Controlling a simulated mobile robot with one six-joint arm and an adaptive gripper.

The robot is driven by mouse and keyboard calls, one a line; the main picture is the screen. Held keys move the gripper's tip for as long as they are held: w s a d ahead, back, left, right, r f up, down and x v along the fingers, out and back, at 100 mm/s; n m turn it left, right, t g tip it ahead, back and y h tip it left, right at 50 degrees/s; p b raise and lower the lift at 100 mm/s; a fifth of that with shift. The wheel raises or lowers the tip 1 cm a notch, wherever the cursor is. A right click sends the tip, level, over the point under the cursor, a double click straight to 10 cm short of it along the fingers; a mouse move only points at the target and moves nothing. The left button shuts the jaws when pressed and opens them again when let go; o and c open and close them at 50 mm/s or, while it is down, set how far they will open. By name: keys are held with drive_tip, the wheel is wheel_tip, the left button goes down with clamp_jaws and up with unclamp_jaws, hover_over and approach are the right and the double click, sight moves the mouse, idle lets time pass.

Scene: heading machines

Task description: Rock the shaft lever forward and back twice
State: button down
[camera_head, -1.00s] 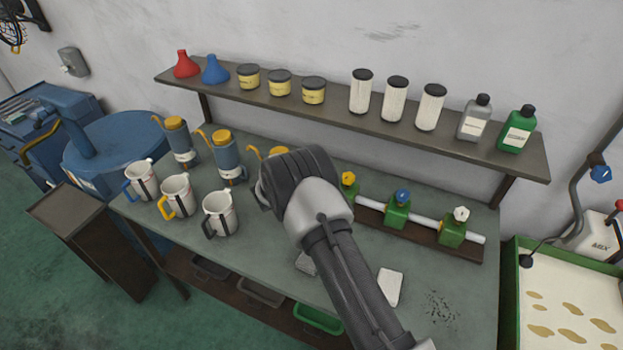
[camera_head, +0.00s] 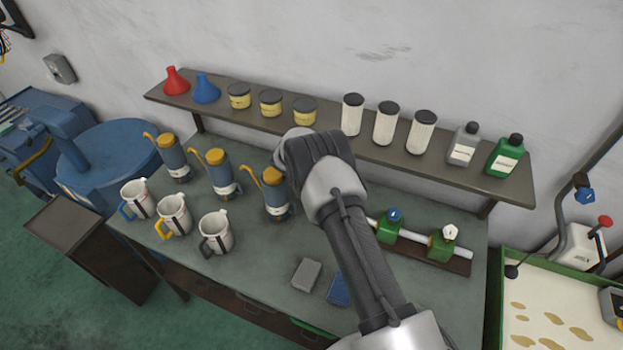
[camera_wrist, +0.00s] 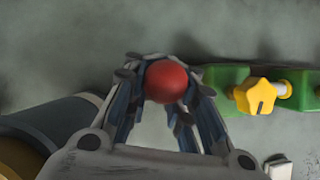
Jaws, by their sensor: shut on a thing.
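A round red knob (camera_wrist: 166,82) sits between the two fingers of my gripper (camera_wrist: 165,90) in the wrist view. My gripper is shut on this knob, which appears to top the shaft lever. The lever's stem below the knob is hidden. In the head view my wrist and arm hide the knob and the fingers, over the bench between the third blue oil can (camera_head: 277,197) and the green valves.
Green valves (camera_head: 443,243) on a white pipe stand to the right; the yellow star handle (camera_wrist: 255,96) is close beside my fingers. Several mugs (camera_head: 214,232) and oil cans stand left. A shelf (camera_head: 330,128) with bottles runs behind. A grey block (camera_head: 306,275) lies in front.

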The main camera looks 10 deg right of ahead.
idle(0.3)
drive_tip(key=c, duration=1.6)
unclamp_jaws()
drive_tip(key=shift+o, duration=0.2)
drive_tip(key=shift+f+b, duration=0.2)
drive_tip(key=shift+b, duration=0.15)
